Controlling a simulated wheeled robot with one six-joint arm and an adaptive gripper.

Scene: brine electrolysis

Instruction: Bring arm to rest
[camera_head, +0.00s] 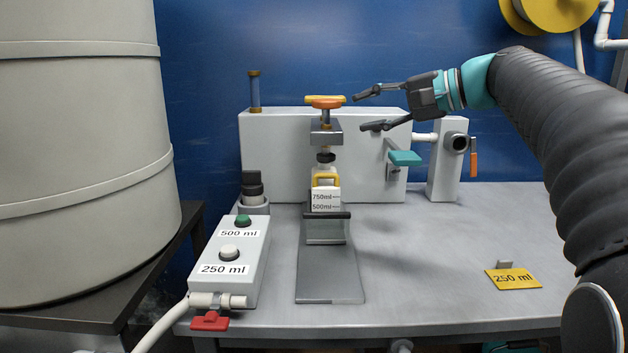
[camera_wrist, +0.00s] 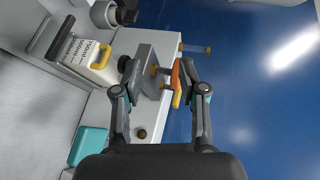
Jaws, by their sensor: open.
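My gripper (camera_head: 368,110) is open and empty in the head view. It is to the right of the orange and yellow valve handle (camera_head: 326,101) on top of the dispensing fixture. In the wrist view my gripper (camera_wrist: 157,77) has its two fingers spread, with the handle (camera_wrist: 178,82) seen beyond and between the fingertips. The gap between handle and fingers is hard to judge, but in the head view they look apart. My arm reaches in from the right.
A bottle (camera_head: 326,198) marked 750ml and 500ml stands under the fixture. A button box (camera_head: 232,255) sits left, beside a large drum (camera_head: 85,150). A teal lever (camera_head: 404,158) is below my gripper. A yellow 250 ml card (camera_head: 513,279) lies right. The table's (camera_head: 420,270) front middle is clear.

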